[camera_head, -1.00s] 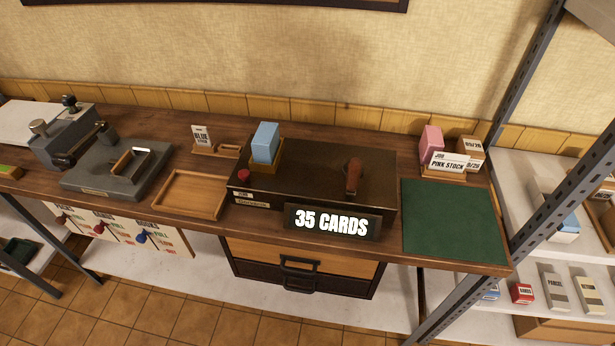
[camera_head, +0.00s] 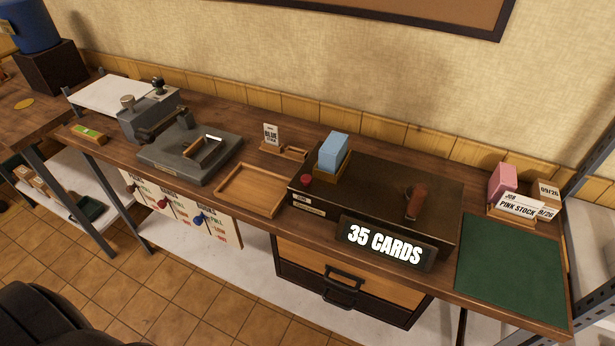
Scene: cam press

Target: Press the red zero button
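The red zero button (camera_head: 306,180) is a small red knob on the top left of a dark brown counting machine (camera_head: 375,199). A small label is on the machine's front below the button. The machine's display (camera_head: 385,243) reads "35 CARDS". A stack of blue cards (camera_head: 333,152) stands in a wooden holder at the back left of the machine, behind the button. A brown-handled lever (camera_head: 416,201) is on its right side. Neither of my grippers is in view.
An empty wooden tray (camera_head: 250,191) and a grey press (camera_head: 190,152) are left of the machine. A green mat (camera_head: 511,268) and pink card stock (camera_head: 503,181) are to the right. A drawer unit (camera_head: 345,283) hangs under the bench. A dark rounded shape is at the bottom left.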

